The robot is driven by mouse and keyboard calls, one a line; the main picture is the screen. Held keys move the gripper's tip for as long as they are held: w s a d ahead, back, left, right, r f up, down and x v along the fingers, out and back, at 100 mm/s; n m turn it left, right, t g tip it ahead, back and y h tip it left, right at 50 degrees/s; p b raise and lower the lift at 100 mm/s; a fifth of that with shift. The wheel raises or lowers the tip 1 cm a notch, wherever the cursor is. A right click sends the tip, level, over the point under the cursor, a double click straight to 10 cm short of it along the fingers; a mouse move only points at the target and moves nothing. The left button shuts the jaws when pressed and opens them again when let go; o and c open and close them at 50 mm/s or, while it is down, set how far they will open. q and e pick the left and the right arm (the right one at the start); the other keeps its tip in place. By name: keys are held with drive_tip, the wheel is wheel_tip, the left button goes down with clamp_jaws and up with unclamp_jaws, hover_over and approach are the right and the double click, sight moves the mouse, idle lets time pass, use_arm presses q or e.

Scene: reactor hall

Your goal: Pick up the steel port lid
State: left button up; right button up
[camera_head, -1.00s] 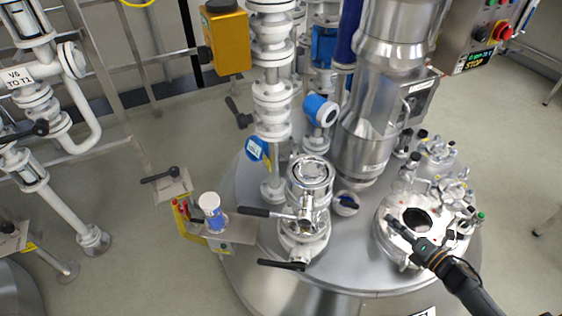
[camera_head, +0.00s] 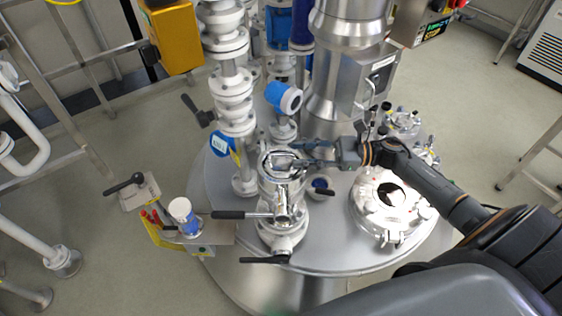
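The round steel port lid (camera_head: 270,160) sits on top of the upright steel port (camera_head: 281,197) near the middle of the vessel top. My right gripper (camera_head: 284,156) reaches in from the right, with its fingers over the right part of the lid. The two dark fingers look apart. Whether they touch the lid cannot be told, and they hide part of it. My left gripper is not in view.
The white-topped hatch with a dark round opening (camera_head: 391,194) lies to the right, under my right arm. A tall white flanged pipe (camera_head: 232,95) and a thick steel column (camera_head: 335,90) stand behind the port. A black-handled lever (camera_head: 237,214) sticks out left.

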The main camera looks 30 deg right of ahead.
sight(292, 155)
drive_tip(key=p+x, duration=0.2)
drive_tip(key=x, duration=0.3)
drive_tip(key=shift+f, duration=0.15)
drive_tip(key=shift+w+a+f, duration=0.1)
drive_tip(key=shift+w+a, duration=0.05)
drive_tip(key=shift+a, duration=0.15)
drive_tip(key=shift+c, duration=0.4)
clamp_jaws()
